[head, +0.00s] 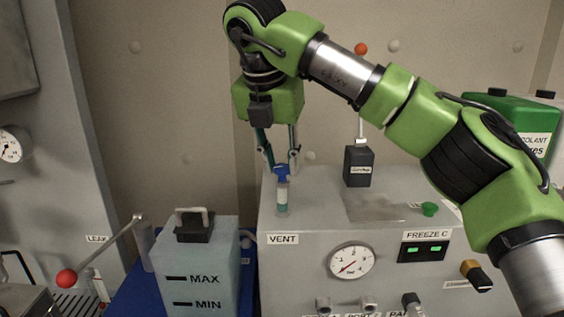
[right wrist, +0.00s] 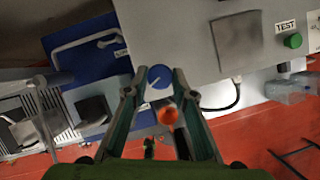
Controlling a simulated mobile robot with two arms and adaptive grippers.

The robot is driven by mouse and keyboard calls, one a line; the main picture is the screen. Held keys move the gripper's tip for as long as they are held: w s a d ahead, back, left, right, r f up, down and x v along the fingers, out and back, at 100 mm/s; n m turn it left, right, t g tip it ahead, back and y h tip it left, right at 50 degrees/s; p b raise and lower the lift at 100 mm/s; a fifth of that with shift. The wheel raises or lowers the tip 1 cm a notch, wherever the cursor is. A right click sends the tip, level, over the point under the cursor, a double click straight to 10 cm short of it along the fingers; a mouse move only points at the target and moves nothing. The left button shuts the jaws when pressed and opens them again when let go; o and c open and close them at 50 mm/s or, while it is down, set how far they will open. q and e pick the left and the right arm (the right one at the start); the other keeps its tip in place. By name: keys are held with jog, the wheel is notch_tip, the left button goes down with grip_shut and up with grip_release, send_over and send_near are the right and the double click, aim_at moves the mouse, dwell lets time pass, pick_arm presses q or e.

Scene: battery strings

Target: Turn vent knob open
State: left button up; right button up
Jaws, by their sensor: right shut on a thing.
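The blue vent knob (head: 282,172) sits on top of a small clear tube (head: 282,199) at the left end of the grey cabinet, above the VENT label (head: 283,239). My right gripper (head: 281,163) reaches down from above and is shut on the knob, one finger on each side. In the right wrist view the round knob (right wrist: 160,76) shows a pale line across its face and lies between the fingertips (right wrist: 160,90). My left gripper is in neither view.
A grey tank (head: 197,270) marked MAX and MIN stands left of the cabinet (head: 330,205). A red-balled lever (head: 67,278) is farther left. A black box (head: 358,166), a green button (head: 430,209) and a green container (head: 515,128) are on the right.

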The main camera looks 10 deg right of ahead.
jog(key=shift+a+r+m+g+h+p, duration=0.15)
jog(key=shift+m+g+h+p, duration=0.25)
jog(key=shift+m, duration=0.8)
jog(key=shift+w+m+g+p, duration=0.1)
jog(key=shift+m+g+p, duration=0.4)
jog(key=shift+m, duration=0.7)
jog(key=o, duration=1.1)
jog(key=shift+h, duration=0.3)
